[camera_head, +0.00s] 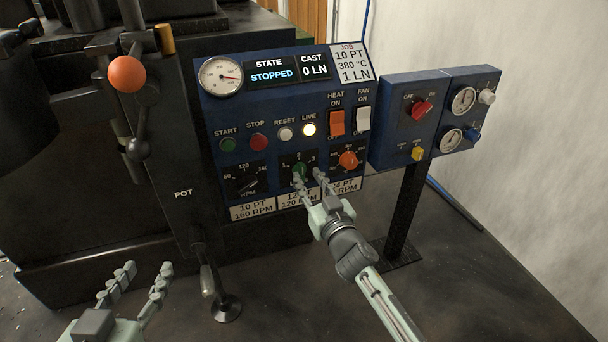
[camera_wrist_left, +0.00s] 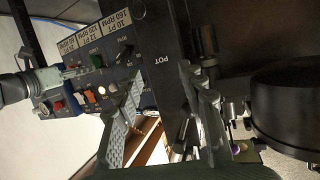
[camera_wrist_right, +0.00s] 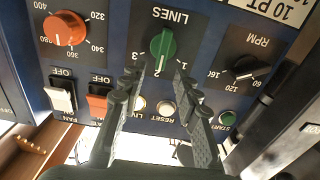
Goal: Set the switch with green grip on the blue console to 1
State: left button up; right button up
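The switch with green grip (camera_head: 299,168) is a rotary knob on the blue console (camera_head: 225,108), in the lower middle between a black knob and an orange knob. In the right wrist view the green grip (camera_wrist_right: 163,45) shows upside down under the word LINES; its white mark appears to point near 2, between 1 and 3. My right gripper (camera_head: 309,176) is open in front of it; in the right wrist view its fingertips (camera_wrist_right: 160,75) are spread either side of the grip's pointer end, with no clear contact. My left gripper (camera_head: 143,270) is open and empty at lower left.
The black RPM knob (camera_wrist_right: 245,68) and orange temperature knob (camera_wrist_right: 65,28) flank the green one closely. An orange-ball lever (camera_head: 127,74) stands left of the console. A side panel with a red knob (camera_head: 422,110) stands to the right. Floor at lower right is clear.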

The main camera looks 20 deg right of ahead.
aim_at(303, 169)
jog(key=shift+w, duration=1.7)
jog(key=shift+c, duration=0.3)
grip_shut()
